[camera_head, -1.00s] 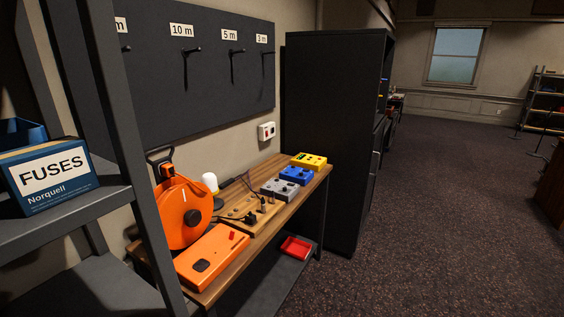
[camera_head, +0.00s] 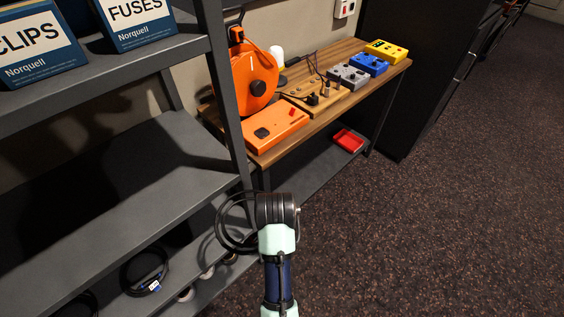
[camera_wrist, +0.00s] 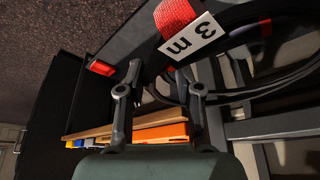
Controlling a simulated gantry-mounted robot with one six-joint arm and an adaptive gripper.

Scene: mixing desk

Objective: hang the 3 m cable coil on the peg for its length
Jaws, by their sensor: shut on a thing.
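The black 3 m cable coil (camera_head: 221,232) hangs at the left of my gripper (camera_head: 277,206) in the head view, beside the grey shelf rack. In the wrist view the coil's black loops (camera_wrist: 262,92) pass beyond the fingers of my gripper (camera_wrist: 163,82). A red strap (camera_wrist: 175,14) and a white "3 m" tag (camera_wrist: 192,40) are on the coil. My gripper is shut on the coil; the exact contact is not clear. The pegs and their length labels are out of both current views.
The grey rack (camera_head: 150,180) stands close at the left, with another coil (camera_head: 145,272) on a low shelf. A wooden bench (camera_head: 335,105) carries an orange reel (camera_head: 254,82) and several boxes. A red tray (camera_head: 348,140) sits beneath it. Carpet at the right is clear.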

